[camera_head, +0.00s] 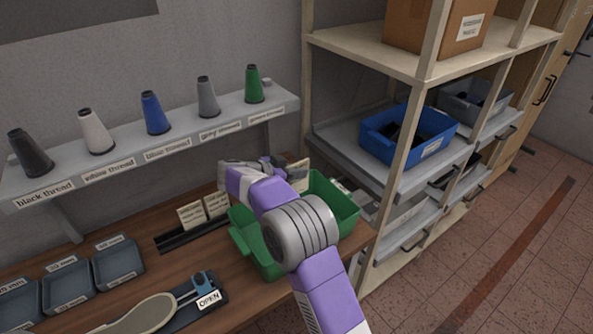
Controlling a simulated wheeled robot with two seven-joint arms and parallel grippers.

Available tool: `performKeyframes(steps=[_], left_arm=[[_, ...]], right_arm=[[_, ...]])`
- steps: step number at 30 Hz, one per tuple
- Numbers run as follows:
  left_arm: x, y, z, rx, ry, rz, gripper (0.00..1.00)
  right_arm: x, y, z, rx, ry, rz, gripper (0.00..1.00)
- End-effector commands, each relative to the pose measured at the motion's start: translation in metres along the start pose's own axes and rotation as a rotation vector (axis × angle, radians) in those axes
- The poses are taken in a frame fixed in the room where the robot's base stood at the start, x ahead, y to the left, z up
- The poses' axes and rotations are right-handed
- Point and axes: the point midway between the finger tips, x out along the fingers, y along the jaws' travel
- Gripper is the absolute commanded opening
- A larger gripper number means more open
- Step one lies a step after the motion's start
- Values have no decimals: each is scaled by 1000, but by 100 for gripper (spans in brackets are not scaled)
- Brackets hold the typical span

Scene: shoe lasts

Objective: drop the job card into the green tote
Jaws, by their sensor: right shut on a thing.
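The green tote (343,204) stands on the wooden bench at its right end, partly hidden behind my right arm. My right gripper (281,168) is over the tote's far-left part and is shut on a cream job card (298,174). The card is upright, with its lower part near the tote's far rim; I cannot tell whether it touches the tote. My arm hides much of the tote's inside. My left gripper is not in view.
Two more cards (203,209) stand in a black rack on the bench (200,262). A thread shelf (160,135) with several cones runs above. Grey trays (118,264) and a shoe-sole fixture lie at front left. A shelving unit with a blue bin (408,134) stands right.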

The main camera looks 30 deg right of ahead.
Motion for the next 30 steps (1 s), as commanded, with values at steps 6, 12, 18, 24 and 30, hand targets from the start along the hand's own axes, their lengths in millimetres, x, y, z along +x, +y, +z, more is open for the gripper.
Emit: performKeyframes(steps=[6,12,18,24,30], left_arm=[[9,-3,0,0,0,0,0],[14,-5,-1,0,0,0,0],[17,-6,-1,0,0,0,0],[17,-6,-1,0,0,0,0],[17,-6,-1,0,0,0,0]], right_arm=[[10,1,22,-2,1,5,0],[18,0,43,-2,1,3,0],[22,0,53,-1,1,2,0],[22,0,54,0,1,1,0],[22,0,54,0,1,1,28]])
